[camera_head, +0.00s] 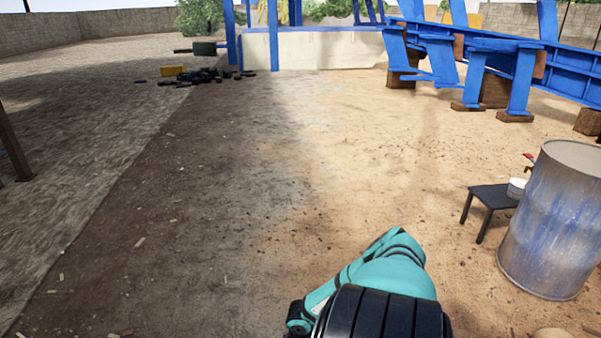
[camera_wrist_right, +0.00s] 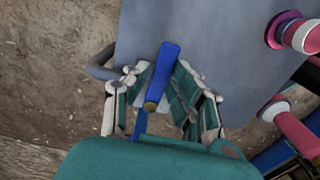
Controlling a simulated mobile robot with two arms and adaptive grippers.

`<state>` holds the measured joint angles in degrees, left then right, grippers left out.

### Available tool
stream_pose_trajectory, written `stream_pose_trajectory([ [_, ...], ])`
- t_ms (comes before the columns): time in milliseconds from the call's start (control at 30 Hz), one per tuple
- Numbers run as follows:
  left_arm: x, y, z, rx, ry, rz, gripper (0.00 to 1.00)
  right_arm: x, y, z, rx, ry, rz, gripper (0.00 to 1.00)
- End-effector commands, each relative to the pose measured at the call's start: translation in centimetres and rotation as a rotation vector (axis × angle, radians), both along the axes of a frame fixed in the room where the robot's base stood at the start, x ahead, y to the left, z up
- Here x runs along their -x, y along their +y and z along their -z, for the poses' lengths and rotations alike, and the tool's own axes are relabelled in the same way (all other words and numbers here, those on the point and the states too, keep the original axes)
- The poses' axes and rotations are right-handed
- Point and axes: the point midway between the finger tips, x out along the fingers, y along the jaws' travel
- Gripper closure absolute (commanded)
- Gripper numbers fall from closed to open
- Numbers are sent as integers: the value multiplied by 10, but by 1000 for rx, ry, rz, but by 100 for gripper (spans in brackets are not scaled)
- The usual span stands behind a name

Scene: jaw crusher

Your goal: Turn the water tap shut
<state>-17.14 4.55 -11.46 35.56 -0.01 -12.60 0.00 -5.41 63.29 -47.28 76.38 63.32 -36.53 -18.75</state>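In the right wrist view, a blue lever (camera_wrist_right: 165,68), which looks like the tap handle, stands out in front of a flat grey surface (camera_wrist_right: 225,35). My right gripper (camera_wrist_right: 160,82) has its fingers apart, one on each side of the lever. Small gaps seem to show between lever and fingers, so I see no firm grip. The tap's body and spout are hidden or cannot be made out. In the head view, a teal and black part of my arm shows at the bottom, but no gripper or tap shows. My left gripper is in neither view.
Pink and white round parts (camera_wrist_right: 295,33) stick out right of my right gripper. In the head view, a worn blue drum (camera_head: 555,225) and a small black table (camera_head: 490,195) with a white bowl (camera_head: 516,187) stand at right. Open dirt ground lies in the middle.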

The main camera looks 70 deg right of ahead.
Motion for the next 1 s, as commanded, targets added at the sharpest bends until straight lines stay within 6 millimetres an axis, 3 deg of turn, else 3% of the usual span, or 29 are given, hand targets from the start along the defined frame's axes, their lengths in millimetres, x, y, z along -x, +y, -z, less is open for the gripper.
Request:
stream_pose_trajectory([
  [133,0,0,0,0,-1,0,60,-1,-1,0,0,-1,2,58],
  [467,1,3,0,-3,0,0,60,0,0,-5,0,1,2,58],
  [567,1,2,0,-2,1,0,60,1,-1,-17,0,1,0,58],
  [1000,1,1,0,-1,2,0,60,0,-1,-104,3,1,0,58],
])
